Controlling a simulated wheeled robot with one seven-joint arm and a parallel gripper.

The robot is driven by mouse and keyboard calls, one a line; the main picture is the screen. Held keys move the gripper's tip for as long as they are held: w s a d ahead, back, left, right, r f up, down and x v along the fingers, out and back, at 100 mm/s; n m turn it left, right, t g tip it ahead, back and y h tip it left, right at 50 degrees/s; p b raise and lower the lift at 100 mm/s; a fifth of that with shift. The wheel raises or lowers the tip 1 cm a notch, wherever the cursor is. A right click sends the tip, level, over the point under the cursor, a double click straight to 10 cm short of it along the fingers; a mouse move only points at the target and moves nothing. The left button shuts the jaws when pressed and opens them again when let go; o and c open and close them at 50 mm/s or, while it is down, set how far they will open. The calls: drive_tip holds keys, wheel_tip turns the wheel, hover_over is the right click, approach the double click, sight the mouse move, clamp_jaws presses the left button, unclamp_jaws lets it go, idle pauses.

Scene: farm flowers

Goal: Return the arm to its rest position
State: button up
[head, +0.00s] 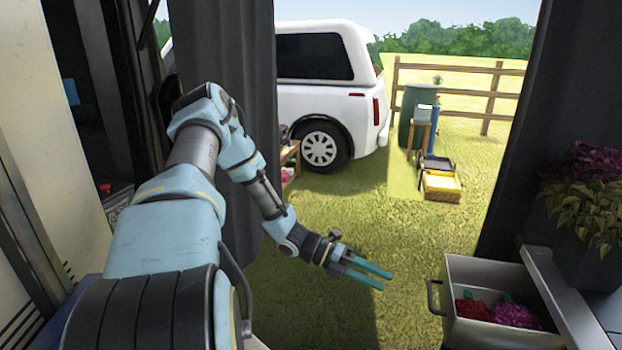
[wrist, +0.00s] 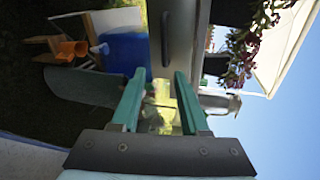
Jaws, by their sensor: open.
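My arm reaches out from the lower left of the head view and bends down to the right. My gripper (head: 387,280) is at its end, in the air over the grass, to the left of an open metal drawer (head: 487,341). In the wrist view the two green fingers of my gripper (wrist: 162,98) stand apart with nothing held between them. The wrist picture is turned on its side.
Red and pink flowers (head: 515,314) lie in the drawer. A potted plant (head: 590,205) stands at the right. Dark curtains (head: 228,100) hang on both sides. A white vehicle (head: 325,90), a green barrel (head: 408,118) and a yellow crate (head: 441,187) stand outside. Grass between is clear.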

drive_tip(key=s+a+r+m+t+y, duration=0.1)
drive_tip(key=a+r+m+y, duration=0.3)
drive_tip(key=a+m, duration=0.5)
drive_tip(key=s+a+r+m+t+y, duration=0.1)
drive_tip(key=a+r+m+t+y, duration=0.3)
drive_tip(key=a+r+m, duration=0.4)
drive_tip(key=s+a+r+m+t+y, duration=0.2)
drive_tip(key=a+r+m+y, duration=0.3)
drive_tip(key=a+m, duration=0.5)
drive_tip(key=r+m, duration=0.1)
drive_tip(key=m, duration=0.3)
drive_tip(key=shift+a+r+t, duration=0.15)
drive_tip(key=shift+r+t, duration=0.15)
drive_tip(key=shift+r, duration=0.1)
